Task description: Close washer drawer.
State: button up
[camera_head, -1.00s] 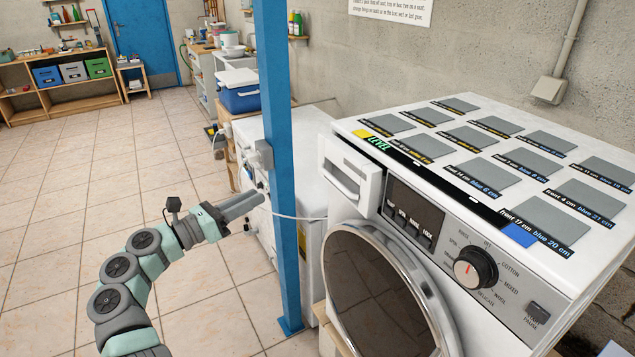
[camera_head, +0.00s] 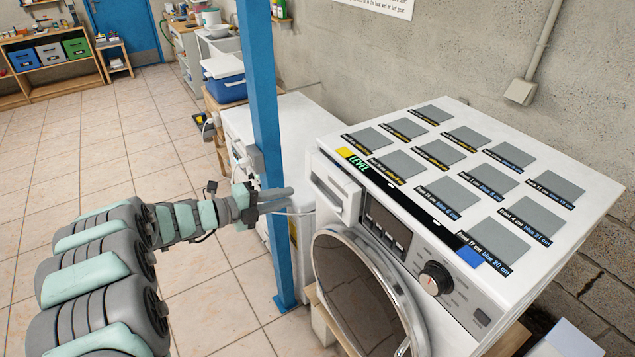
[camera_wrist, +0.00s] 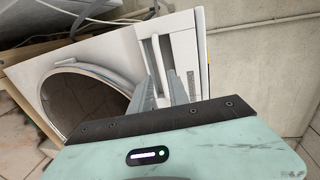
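The white washer (camera_head: 460,215) stands at the right in the head view. Its detergent drawer (camera_head: 336,189), with a recessed handle, is at the upper left of the front and sticks out a little past the control panel. My gripper (camera_head: 290,198) is left of the drawer front, in front of the blue post, its fingers pointing toward the drawer with a gap left.
A blue post (camera_head: 264,120) rises close behind my gripper. A second white appliance (camera_head: 235,128) stands behind the post. The round washer door (camera_head: 365,295) is below the drawer. Tiled floor (camera_head: 110,150) is free at the left. Grey plates and labels lie on the washer top.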

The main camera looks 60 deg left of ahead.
aim_at(318, 188)
jog(key=p+x, duration=0.1)
jog(key=x, duration=0.9)
jog(key=shift+w+f, duration=0.1)
jog(key=shift+w, duration=0.2)
grip_shut()
jog(key=shift+w, duration=0.1)
dwell(0.9)
